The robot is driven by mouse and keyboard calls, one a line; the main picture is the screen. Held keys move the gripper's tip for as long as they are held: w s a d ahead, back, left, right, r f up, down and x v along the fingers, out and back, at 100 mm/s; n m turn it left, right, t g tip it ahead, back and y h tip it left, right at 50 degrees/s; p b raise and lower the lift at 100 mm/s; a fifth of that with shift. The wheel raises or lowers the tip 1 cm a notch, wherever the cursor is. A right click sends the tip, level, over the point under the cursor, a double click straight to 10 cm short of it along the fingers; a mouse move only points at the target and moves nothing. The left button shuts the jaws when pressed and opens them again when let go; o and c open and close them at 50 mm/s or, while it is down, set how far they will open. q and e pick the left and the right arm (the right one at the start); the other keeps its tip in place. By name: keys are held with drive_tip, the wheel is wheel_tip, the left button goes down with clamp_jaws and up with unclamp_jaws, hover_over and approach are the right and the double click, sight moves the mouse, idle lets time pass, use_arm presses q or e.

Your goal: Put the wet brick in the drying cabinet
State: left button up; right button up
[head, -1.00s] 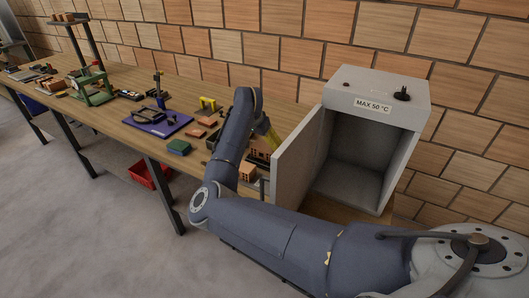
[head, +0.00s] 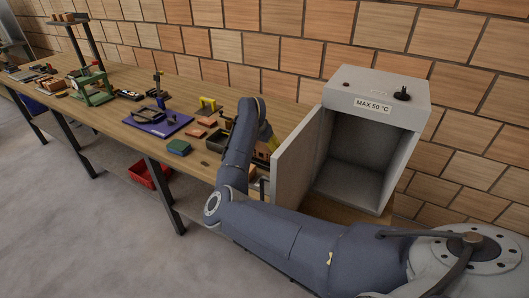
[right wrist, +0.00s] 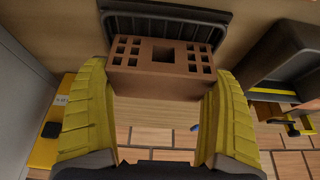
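The brown brick (right wrist: 162,66) with several square holes lies between the yellow fingers of my right gripper (right wrist: 160,85) in the right wrist view. Both fingers appear to press its ends; whether it is clear of the table I cannot tell. In the head view my forearm hides the brick and most of the right gripper (head: 268,135). The drying cabinet (head: 373,91) is a grey box marked MAX 50 °C at the table's right end. Its door (head: 298,160) stands open toward the left, and the inside is empty. My left gripper is not in view.
A dark ribbed tray (right wrist: 165,28) is by the brick. The wooden bench (head: 125,120) carries a blue board (head: 157,124), a green block (head: 179,147), a green press (head: 92,88) and small parts. The open door stands between my right gripper and the cabinet's inside.

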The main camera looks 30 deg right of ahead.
drive_tip(key=shift+r, duration=0.1)
drive_tip(key=c, duration=0.4)
drive_tip(key=shift+c, duration=0.2)
